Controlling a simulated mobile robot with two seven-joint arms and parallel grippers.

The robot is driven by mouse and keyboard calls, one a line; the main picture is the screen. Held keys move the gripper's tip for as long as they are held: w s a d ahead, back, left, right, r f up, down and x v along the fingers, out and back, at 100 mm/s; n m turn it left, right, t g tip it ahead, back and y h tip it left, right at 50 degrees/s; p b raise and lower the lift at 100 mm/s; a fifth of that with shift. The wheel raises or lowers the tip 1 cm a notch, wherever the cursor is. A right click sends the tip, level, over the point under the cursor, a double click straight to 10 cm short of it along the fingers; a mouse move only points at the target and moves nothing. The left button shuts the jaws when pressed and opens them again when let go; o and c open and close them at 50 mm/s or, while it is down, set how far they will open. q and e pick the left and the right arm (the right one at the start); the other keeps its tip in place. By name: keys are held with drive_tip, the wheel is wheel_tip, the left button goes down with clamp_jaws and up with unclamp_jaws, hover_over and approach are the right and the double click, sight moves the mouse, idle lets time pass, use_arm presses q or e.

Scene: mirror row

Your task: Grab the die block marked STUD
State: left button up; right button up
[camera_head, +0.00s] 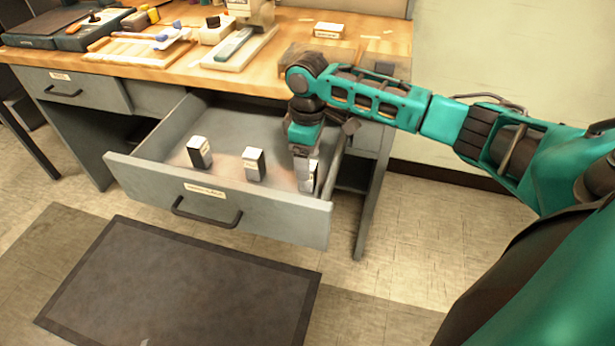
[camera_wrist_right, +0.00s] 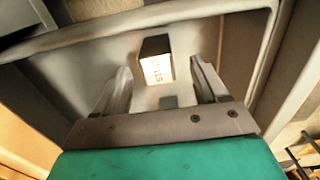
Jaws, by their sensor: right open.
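Three die blocks, white with dark sides, stand in the open drawer: the left block (camera_head: 199,153), the middle block (camera_head: 253,164) and the right block (camera_head: 314,177). My right gripper (camera_head: 304,174) points down into the drawer at the right block and partly hides it. In the right wrist view, the open gripper (camera_wrist_right: 163,70) has one block (camera_wrist_right: 157,68) between and just beyond its fingertips, with gaps at both sides. Its light face carries small lettering that I cannot read surely. The marks on the other blocks are too small to read. My left gripper is out of view.
The grey drawer (camera_head: 270,205) has a front wall with a dark handle (camera_head: 206,213) and a label. The wooden bench top (camera_head: 180,72) lies above its back, bearing trays, tools and a small white box (camera_head: 328,30). A dark mat (camera_head: 180,285) lies on the floor.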

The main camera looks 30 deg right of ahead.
sight(309, 186)
wheel_tip(309, 186, down, 5)
drive_tip(key=shift+w+b, duration=0.15)
drive_tip(key=shift+b, duration=0.75)
drive_tip(key=c, duration=0.3)
drive_tip(key=shift+d+r, duration=0.1)
drive_tip(key=c, duration=0.9)
